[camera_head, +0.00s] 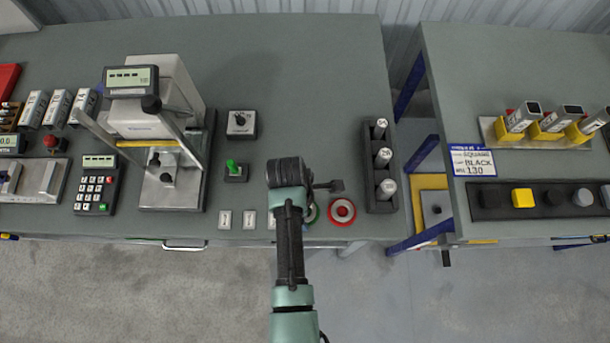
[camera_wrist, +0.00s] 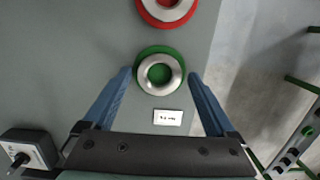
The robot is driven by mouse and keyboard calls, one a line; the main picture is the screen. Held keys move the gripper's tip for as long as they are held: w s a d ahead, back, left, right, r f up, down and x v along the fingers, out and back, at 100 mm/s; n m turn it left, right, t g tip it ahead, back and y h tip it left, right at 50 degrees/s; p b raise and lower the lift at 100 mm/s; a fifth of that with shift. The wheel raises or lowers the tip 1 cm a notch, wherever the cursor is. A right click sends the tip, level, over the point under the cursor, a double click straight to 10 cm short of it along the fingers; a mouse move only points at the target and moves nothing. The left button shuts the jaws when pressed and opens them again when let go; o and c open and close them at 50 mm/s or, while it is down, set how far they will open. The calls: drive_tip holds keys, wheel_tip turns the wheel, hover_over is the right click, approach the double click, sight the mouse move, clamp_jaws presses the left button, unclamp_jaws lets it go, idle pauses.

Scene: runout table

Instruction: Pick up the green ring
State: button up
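The green ring (camera_wrist: 160,50) lies flat on the grey-green table in the wrist view. It has a green outer edge, a silver raised band and a green middle. My gripper (camera_wrist: 160,74) is open, with its blue fingers spread left and right of the ring and nothing held. I cannot tell how high the fingertips are above the table. In the head view, my arm covers most of the green ring (camera_head: 315,213), and only its right part shows.
A red ring (camera_head: 331,211) lies just right of the green one. A dark rack with metal cylinders (camera_head: 374,205) stands farther right, near the table edge. White labels (camera_head: 249,219) lie left of my arm. A box with a green switch (camera_head: 235,174) stands left.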

drive_tip(key=c, duration=1.3)
